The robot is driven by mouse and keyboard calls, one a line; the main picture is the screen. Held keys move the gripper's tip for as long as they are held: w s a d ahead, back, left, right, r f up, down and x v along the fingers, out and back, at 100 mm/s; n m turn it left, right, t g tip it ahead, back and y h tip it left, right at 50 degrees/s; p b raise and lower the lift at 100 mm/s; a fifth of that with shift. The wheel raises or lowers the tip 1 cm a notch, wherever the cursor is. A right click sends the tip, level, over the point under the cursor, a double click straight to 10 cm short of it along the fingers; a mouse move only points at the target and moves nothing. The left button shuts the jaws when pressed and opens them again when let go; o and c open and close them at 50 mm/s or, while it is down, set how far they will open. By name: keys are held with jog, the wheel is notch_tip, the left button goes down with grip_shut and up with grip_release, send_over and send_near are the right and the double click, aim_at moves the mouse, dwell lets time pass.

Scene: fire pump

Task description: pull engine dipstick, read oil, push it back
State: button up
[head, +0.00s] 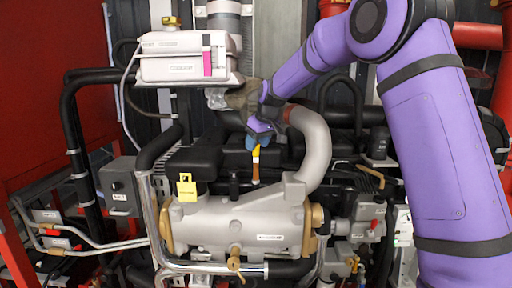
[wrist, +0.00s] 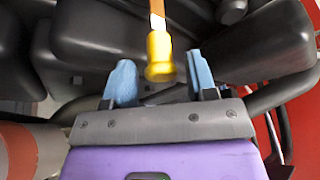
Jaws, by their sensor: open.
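The engine dipstick has a yellow handle (head: 256,152) and a brown-orange lower part, and stands upright above the grey metal housing in the head view. In the wrist view its yellow handle (wrist: 159,58) lies between the two blue fingers, with a visible gap on each side. My gripper (head: 253,140) is at the top of the handle in the head view. In the wrist view my gripper (wrist: 160,80) is open, its fingers apart from the handle. The foot of the dipstick meets the area behind the grey housing; its exact seat is hard to see.
A yellow tag-like part (head: 186,187) stands on the grey housing (head: 235,222) to the left. A large grey pipe (head: 315,150) curves close by on the right. A white tank (head: 185,57) is at upper left. Black engine covers (wrist: 240,50) flank the fingers.

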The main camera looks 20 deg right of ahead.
jog(key=v, duration=0.9)
jog(key=s+d+r+m+h, duration=0.1)
jog(key=s+r, duration=0.1)
jog(key=s, duration=1)
jog(key=s+d+r+m, duration=0.2)
jog(key=s+r, duration=0.1)
jog(key=s, duration=0.9)
jog(key=s+d+f+m, duration=0.1)
jog(key=s+f, duration=0.3)
jog(key=s, duration=0.6)
jog(key=s+d+f+m+t+h, duration=0.1)
jog(key=s+f, duration=0.3)
jog(key=s, duration=0.6)
jog(key=shift+s+f, duration=0.2)
jog(key=shift+s, duration=0.1)
